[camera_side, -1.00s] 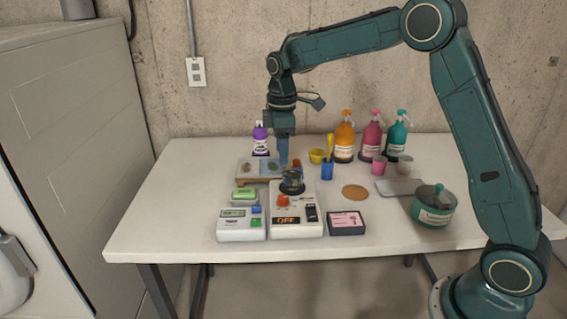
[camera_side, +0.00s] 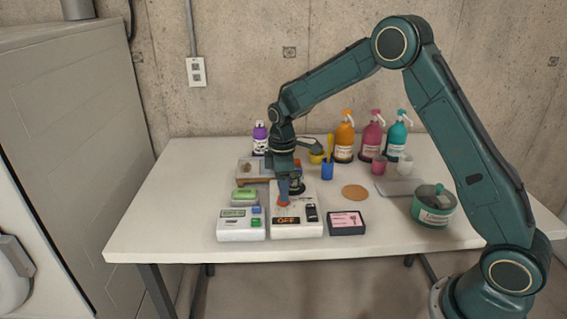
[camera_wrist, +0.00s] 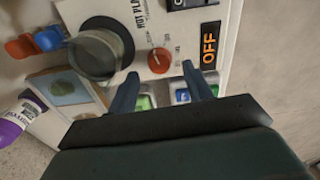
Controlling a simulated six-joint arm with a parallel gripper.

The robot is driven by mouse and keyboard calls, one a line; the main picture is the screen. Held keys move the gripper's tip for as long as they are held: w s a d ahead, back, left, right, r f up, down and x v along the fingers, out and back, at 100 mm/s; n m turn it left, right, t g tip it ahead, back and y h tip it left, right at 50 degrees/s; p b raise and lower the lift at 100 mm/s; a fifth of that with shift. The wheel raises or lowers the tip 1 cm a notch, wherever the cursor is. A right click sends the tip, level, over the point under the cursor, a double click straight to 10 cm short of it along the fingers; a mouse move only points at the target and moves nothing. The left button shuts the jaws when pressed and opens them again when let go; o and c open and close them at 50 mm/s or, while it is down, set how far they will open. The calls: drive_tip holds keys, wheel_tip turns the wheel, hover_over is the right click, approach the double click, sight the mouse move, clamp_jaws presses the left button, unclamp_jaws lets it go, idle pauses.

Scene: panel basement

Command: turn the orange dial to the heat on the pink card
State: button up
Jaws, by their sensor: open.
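The orange dial (camera_wrist: 159,60) sits on a white hot plate unit (camera_wrist: 205,30), whose display (camera_wrist: 209,46) reads OFF. In the side view the dial (camera_side: 283,206) is partly hidden under my gripper (camera_side: 284,195). In the wrist view my gripper (camera_wrist: 161,70) is open, one finger on either side of the dial's near edge; I cannot tell whether they touch it. The pink card (camera_side: 346,219) lies in a dark holder to the right of the unit; its writing is too small to read.
A glass vessel (camera_wrist: 96,55) stands on the hot plate's dark round plate. A white device with a green display (camera_side: 240,225) is left of the unit. Behind are a blue cup (camera_side: 327,171) and several pump bottles. A green pot (camera_side: 433,207) is at right. The table's left side is clear.

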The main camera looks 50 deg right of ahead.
drive_tip(key=shift+f, duration=1.4)
drive_tip(key=c, duration=1)
drive_tip(key=shift+o, duration=0.2)
